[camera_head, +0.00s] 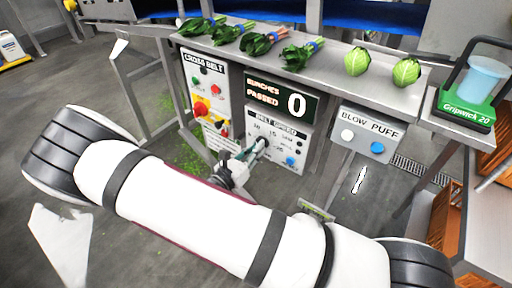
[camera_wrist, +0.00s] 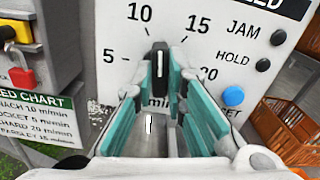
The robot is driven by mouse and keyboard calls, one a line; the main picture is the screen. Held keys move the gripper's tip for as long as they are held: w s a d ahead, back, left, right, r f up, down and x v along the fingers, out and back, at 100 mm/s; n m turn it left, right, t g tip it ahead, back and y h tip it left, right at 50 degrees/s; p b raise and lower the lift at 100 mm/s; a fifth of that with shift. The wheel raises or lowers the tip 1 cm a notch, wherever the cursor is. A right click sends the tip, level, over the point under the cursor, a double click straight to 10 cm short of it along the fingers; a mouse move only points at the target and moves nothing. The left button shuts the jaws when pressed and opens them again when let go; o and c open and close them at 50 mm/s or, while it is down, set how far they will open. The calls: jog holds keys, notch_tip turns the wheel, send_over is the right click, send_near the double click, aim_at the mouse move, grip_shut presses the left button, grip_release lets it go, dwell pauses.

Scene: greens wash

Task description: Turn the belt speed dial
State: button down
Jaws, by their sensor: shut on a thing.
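The belt speed dial (camera_wrist: 160,72) is a black knob with a white pointer line on a white panel (camera_head: 290,158). In the wrist view the pointer stands upright, between the printed 10 and 15. My gripper (camera_wrist: 160,85) is shut on the dial, with one teal-lined finger on each side of it. In the head view my gripper (camera_head: 256,150) reaches the belt speed panel from the left, and its fingers hide the dial there. A speed chart (camera_wrist: 36,120) with bunch names and m/min values hangs left of the panel; its top line is partly cut off.
The cross belt box (camera_head: 206,95) with red and yellow controls is left of the dial. A "bunches passed" display (camera_head: 282,98) reading 0 is above it. A blue button (camera_wrist: 232,96) sits right of the dial.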

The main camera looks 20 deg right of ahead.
jog(key=shift+w+a+f+n+p, duration=0.1)
jog(key=shift+f+n, duration=0.05)
jog(key=shift+n, duration=2.45)
jog(key=shift+f+n+p, duration=0.1)
jog(key=shift+n+p, duration=0.05)
jog(key=shift+n, duration=2.45)
jog(key=shift+w+a+f+n+p, duration=0.1)
jog(key=shift+f+n, duration=0.05)
jog(key=shift+n, duration=2.45)
jog(key=shift+s, duration=0.1)
jog(key=c, duration=1.6)
grip_release()
jog(key=shift+r, duration=0.1)
jog(key=v, duration=1.2)
